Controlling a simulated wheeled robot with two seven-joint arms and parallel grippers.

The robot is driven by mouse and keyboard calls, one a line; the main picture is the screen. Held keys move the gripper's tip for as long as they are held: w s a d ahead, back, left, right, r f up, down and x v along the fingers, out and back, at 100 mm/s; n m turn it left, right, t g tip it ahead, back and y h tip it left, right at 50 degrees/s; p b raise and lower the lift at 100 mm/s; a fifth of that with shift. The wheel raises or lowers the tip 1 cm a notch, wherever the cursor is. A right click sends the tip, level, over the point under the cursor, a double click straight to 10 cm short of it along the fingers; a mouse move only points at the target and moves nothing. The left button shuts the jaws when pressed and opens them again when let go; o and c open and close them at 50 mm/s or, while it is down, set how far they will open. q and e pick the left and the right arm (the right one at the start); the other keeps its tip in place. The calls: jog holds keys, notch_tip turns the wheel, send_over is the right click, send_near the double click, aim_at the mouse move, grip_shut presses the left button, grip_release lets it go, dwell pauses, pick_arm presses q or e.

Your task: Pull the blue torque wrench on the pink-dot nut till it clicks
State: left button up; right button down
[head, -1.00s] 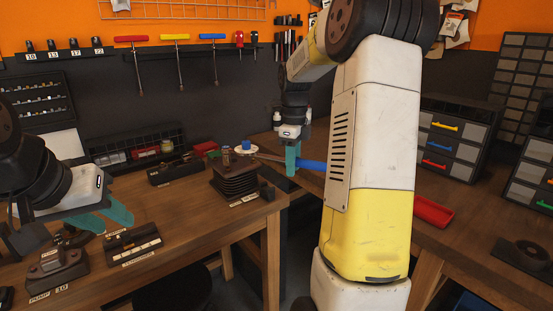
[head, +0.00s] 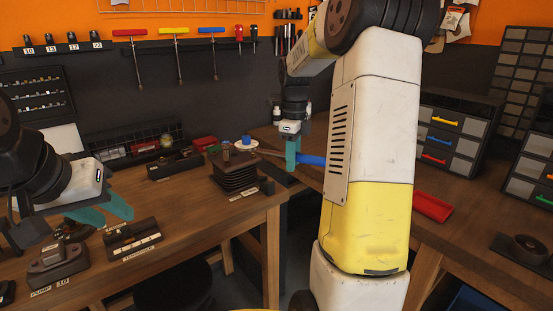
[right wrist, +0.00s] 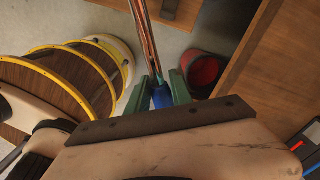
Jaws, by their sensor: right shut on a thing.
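The blue torque wrench (head: 312,160) lies roughly level, its blue handle in my right gripper (head: 291,160). Its shaft runs left to the dark stacked fixture (head: 234,172) at the bench corner. In the right wrist view the blue handle (right wrist: 162,97) sits between the green fingers of my right gripper (right wrist: 163,92), with the metal shaft running up the picture. The pink-dot nut cannot be made out, nor how the wrench head sits on it. My left gripper (head: 105,212) is open and empty above the left bench.
Dark labelled blocks (head: 132,239) stand on the left bench near my left gripper. A red tray (head: 432,207) and drawer cabinets (head: 455,140) are on the right bench. T-handle tools (head: 174,50) hang on the wall. My right arm hides part of the right bench.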

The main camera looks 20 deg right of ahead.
jog(key=shift+f, duration=0.75)
dwell(1.8)
jog(key=s+a+m, duration=0.2)
jog(key=s+a, duration=0.1)
jog(key=a, duration=0.1)
jog(key=shift+s+a+m, duration=0.1)
jog(key=shift+s+m, duration=0.3)
dwell(0.3)
jog(key=shift+s+a+m, duration=0.45)
jog(key=shift+a+m, duration=0.05)
jog(key=shift+a, duration=0.35)
jog(key=shift+s+a+m, duration=0.4)
jog(key=shift+a+m, duration=0.1)
jog(key=shift+a, duration=0.3)
jog(key=shift+s+a+m, duration=0.45)
jog(key=shift+a+m, duration=0.05)
jog(key=shift+a, duration=0.35)
